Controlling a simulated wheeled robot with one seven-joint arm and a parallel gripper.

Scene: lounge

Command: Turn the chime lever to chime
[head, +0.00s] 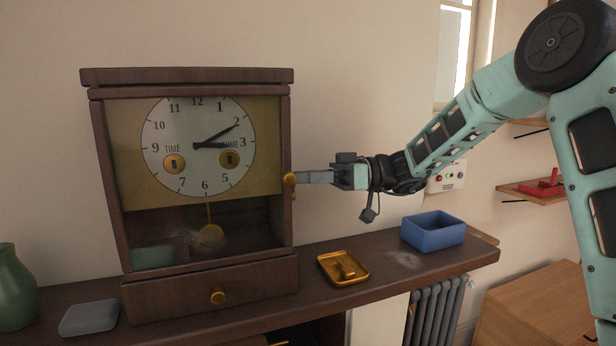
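A dark wooden clock (285,120) with a glass front, a white dial and a brass pendulum stands on a wooden shelf. A small brass piece (290,180) sticks out at the right side of its case, at mid height.
A brass tray (358,279) with a small brass item in it and a blue open box (432,235) stand on the shelf (390,285) right of the clock. A grey block (89,318) and a green vase (14,290) are at left. The clock's drawer (250,291) is closed.

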